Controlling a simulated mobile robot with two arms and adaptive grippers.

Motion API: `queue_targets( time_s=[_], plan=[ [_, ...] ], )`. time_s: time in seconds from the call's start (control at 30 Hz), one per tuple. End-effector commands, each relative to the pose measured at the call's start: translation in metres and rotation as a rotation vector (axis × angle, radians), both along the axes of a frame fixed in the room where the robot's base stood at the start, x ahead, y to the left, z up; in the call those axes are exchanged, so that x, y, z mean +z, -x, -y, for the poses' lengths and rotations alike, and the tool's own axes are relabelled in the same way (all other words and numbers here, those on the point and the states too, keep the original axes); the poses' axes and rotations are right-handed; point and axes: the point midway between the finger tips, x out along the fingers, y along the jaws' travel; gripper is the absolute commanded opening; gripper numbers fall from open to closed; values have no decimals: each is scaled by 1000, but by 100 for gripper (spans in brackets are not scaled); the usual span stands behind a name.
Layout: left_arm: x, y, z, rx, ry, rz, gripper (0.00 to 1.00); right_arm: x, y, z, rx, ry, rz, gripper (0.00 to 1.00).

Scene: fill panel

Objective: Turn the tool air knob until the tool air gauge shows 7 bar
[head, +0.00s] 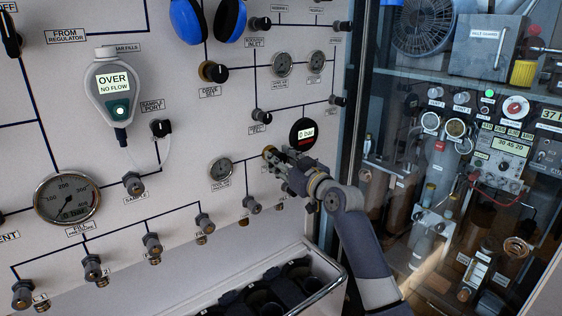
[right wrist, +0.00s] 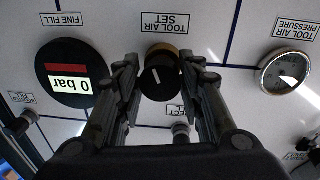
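The tool air knob (right wrist: 160,84) is black with a white mark, on a brass collar under the upside-down TOOL AIR SET label in the right wrist view. My right gripper (right wrist: 161,72) has one finger on each side of it; the fingers look slightly apart from its sides. In the head view the right gripper (head: 277,160) is at the panel and hides most of the knob. The tool air gauge (head: 221,168) is a small round dial left of the gripper; it also shows in the right wrist view (right wrist: 284,72). Its scale is too small to read. My left gripper is not in view.
The digital fine fill gauge (head: 303,134) reads 0 bar, close above the right gripper. Below are several valve knobs (head: 252,205) and a rail-edged tray (head: 327,287) of dark holders. A glass-fronted cabinet (head: 480,120) stands right. Blue ear defenders (head: 188,22) hang above.

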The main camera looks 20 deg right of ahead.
Motion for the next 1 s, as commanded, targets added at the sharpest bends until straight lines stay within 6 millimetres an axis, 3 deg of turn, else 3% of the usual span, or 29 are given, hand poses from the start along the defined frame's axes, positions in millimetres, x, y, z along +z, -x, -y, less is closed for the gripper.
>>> queue_targets(
  time_s=[0.5,0.67,1.0],
  plan=[
    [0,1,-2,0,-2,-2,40,-1,7,2,0,0,-1,52],
    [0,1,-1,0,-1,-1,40,-2,28,9,-1,2,0,52],
    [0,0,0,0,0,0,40,-3,89,26,0,2,-1,52]
  ],
)
